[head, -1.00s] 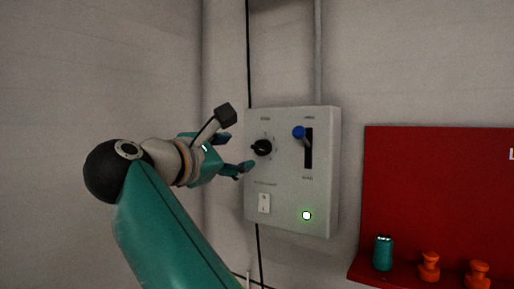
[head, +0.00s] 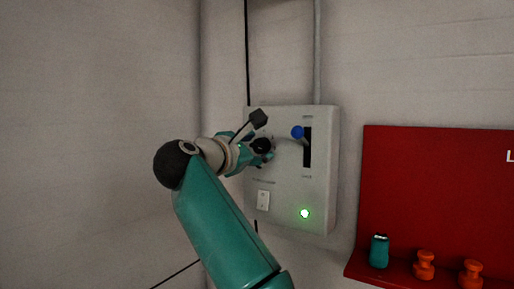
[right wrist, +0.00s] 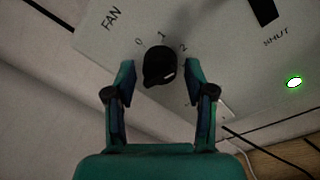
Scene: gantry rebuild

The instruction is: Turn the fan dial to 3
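The fan dial is a black round knob (head: 263,145) on the grey control box (head: 286,205) on the wall. In the right wrist view the dial (right wrist: 160,67) sits below the word FAN and the marks 0, 1 and 2. No mark 3 shows there. I cannot tell for sure which mark the knob points at. My right gripper (head: 254,148) is at the box front, in front of the dial. In the right wrist view its fingers (right wrist: 160,82) are open, one on each side of the knob, with gaps visible. My left gripper is in neither view.
A blue-tipped lever (head: 298,132) in a black slot is just right of the dial. A white rocker switch (head: 263,199) and a lit green lamp (head: 305,213) are below. A red board (head: 430,195) with a shelf holding a teal item and orange pieces stands at right.

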